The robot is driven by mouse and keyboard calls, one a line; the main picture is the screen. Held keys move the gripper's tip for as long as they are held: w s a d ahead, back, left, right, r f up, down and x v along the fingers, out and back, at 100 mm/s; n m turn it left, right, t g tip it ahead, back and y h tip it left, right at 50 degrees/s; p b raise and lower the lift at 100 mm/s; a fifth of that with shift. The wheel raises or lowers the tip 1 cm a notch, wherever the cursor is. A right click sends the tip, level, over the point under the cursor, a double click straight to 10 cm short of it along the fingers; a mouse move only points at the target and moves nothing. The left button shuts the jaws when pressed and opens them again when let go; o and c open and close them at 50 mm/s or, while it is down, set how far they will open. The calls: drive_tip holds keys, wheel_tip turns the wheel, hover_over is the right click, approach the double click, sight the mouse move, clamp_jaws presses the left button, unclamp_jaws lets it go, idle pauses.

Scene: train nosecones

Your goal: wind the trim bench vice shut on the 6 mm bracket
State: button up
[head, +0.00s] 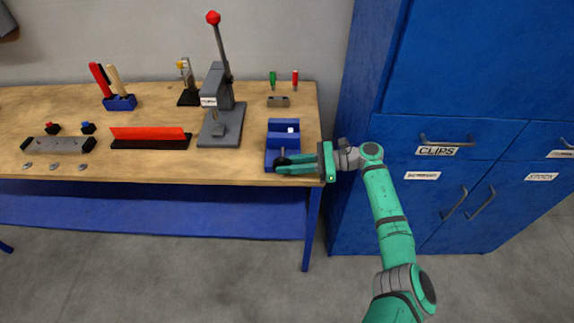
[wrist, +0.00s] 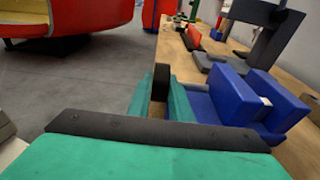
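The blue bench vice (head: 283,134) stands at the right front of the wooden bench. It also shows in the wrist view (wrist: 228,95), to the right of my fingers. A small pale piece, seemingly the bracket (head: 291,129), sits between its jaws; it shows in the wrist view (wrist: 266,101) too. Whether the jaws touch it I cannot tell. My gripper (head: 284,164) is at the vice's front, with its green fingers on either side of the dark vice handle (wrist: 160,82). The fingers appear closed against it.
A grey arbor press (head: 222,115) stands left of the vice. A small grey block (head: 278,101) lies behind it. Blue cabinets (head: 450,185) stand close on the right. A red bar on a black base (head: 150,138) lies further left. The floor in front is clear.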

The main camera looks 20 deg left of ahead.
drive_tip(key=o, duration=0.3)
drive_tip(key=v, duration=1.1)
drive_tip(key=shift+a, duration=0.1)
idle(0.3)
